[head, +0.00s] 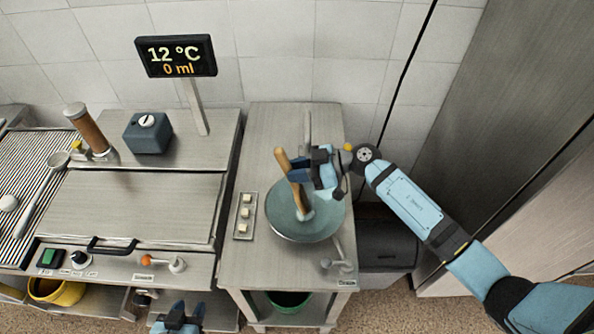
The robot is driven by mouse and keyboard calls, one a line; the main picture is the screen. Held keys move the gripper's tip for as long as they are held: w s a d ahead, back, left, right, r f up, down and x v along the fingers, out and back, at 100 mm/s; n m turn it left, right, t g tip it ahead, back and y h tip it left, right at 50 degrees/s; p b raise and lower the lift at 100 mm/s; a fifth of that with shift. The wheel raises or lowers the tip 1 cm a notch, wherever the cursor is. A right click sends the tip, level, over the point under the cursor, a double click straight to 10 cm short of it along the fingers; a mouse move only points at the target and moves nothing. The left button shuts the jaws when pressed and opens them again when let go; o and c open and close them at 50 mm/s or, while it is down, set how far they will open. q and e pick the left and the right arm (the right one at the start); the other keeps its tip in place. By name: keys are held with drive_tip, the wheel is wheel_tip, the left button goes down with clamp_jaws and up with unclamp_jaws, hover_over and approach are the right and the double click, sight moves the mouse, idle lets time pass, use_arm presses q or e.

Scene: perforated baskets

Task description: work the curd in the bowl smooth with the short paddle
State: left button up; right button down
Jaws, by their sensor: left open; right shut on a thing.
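A blue-grey bowl (335,225) sits on the narrow metal counter in the middle. The short wooden paddle (295,190) stands nearly upright, its handle leaning to the left. Its lower end is down inside the bowl. A small pale lump, perhaps curd (307,213), shows at the paddle's foot; how smooth it is cannot be told. My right gripper (296,176) is shut on the paddle's handle above the bowl. My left gripper (178,322) is open and empty at the bottom edge, in front of the left counter and away from the bowl.
A small tray (245,229) with three pale cubes lies left of the bowl. A tap or post (307,128) stands behind it. A display (176,56) reads 12 °C and 0 ml. A lidded vat (135,207) fills the left counter. A ladle (38,200) lies far left.

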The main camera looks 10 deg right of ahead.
drive_tip(key=shift+w, duration=0.4)
drive_tip(key=shift+s, duration=0.15)
drive_tip(key=shift+s+a+f, duration=0.1)
drive_tip(key=shift+s+f, duration=0.05)
drive_tip(key=shift+s, duration=0.35)
drive_tip(key=shift+s+a+f, duration=0.1)
drive_tip(key=shift+s, duration=0.35)
drive_tip(key=shift+w+d, duration=0.1)
drive_tip(key=shift+w, duration=0.05)
drive_tip(key=shift+w+d+r, duration=0.1)
drive_tip(key=shift+w+d, duration=0.1)
drive_tip(key=shift+w, duration=0.6)
drive_tip(key=shift+s+r, duration=0.15)
drive_tip(key=shift+s, duration=0.1)
drive_tip(key=shift+w, duration=0.1)
